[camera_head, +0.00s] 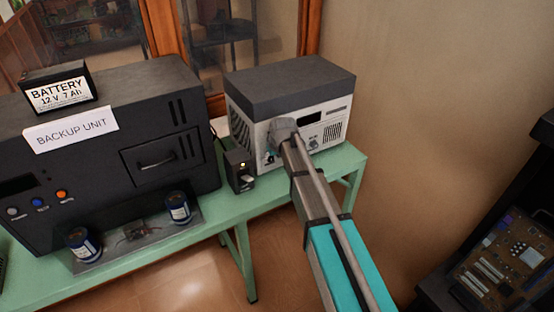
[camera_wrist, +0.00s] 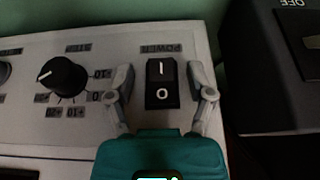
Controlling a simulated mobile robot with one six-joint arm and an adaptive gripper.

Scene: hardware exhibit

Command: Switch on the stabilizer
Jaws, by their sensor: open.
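The stabilizer (camera_head: 292,84) is a pale box with a dark grey top, at the right end of the green table. In the wrist view, its pale front panel (camera_wrist: 35,130) shows upside-down lettering. A black rocker switch (camera_wrist: 162,83) marked I and O sits below the upside-down word POWER. My gripper (camera_wrist: 162,92) is open, with one finger on each side of the switch and nothing held. I cannot tell whether the fingers touch the panel, or which half of the rocker is pressed. In the head view, my gripper (camera_head: 269,157) is at the stabilizer's lower left front, and my arm hides part of that front.
A black knob (camera_wrist: 63,77) is left of the switch. The large dark backup unit (camera_head: 150,110) fills the left of the green table (camera_head: 225,212). A circuit board (camera_head: 510,255) lies far right.

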